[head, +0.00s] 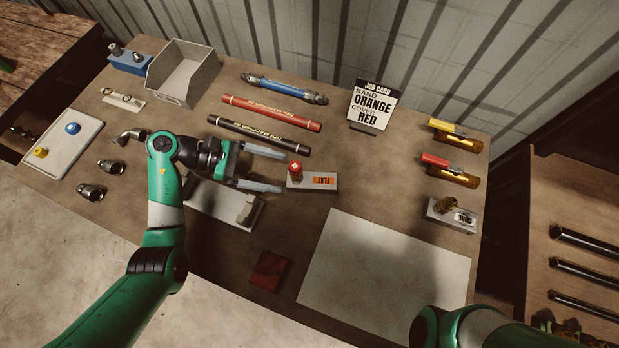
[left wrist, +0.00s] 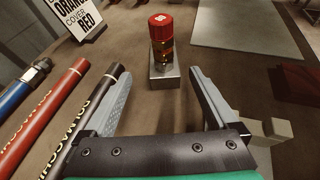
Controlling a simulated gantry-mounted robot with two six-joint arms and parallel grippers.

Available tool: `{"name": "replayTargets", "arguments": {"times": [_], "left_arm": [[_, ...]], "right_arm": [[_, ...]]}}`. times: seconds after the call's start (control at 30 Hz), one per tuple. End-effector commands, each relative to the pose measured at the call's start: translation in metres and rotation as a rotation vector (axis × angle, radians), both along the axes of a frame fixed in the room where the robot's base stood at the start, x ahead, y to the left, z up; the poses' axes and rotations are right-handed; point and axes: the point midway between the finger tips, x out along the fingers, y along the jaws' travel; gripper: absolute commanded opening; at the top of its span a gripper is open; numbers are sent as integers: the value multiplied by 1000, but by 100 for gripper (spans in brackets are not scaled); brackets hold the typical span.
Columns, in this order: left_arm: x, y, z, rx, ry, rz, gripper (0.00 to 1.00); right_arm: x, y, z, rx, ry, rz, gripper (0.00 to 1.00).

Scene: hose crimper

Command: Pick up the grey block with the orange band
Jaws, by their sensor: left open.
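A grey block (head: 327,185) lies on the table near the middle in the head view.
A black hose (head: 258,134), a red hose (head: 270,112) and a blue tool (head: 285,89) lie behind the gripper. A job card (head: 374,105) stands at the back. A pale mat (head: 385,270) and a dark red square (head: 269,271) are in front. Another grey block (head: 436,211) sits at right.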

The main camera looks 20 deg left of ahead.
Motion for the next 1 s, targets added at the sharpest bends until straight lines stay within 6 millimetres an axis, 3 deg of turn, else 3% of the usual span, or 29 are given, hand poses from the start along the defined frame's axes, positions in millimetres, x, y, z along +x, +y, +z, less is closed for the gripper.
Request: {"name": "replayTargets", "arguments": {"times": [0.13, 0.43, 0.7, 0.97, 1.0], "left_arm": [[8, -27, -13, -1, 1, -5, 92], [14, -43, -17, -1, 0, -3, 92], [24, -84, -28, -1, 0, -4, 92], [26, -88, -28, -1, -1, 0, 92], [26, -88, -28, -1, -1, 0, 87]], "right_arm": [[0, 0, -6, 0, 0, 0, 50], [0, 0, -7, 0, 0, 0, 50], [0, 0, -15, 0, 0, 0, 50], [0, 0, -15, 0, 0, 0, 50], [0, 0, -15, 0, 0, 0, 50]]}}
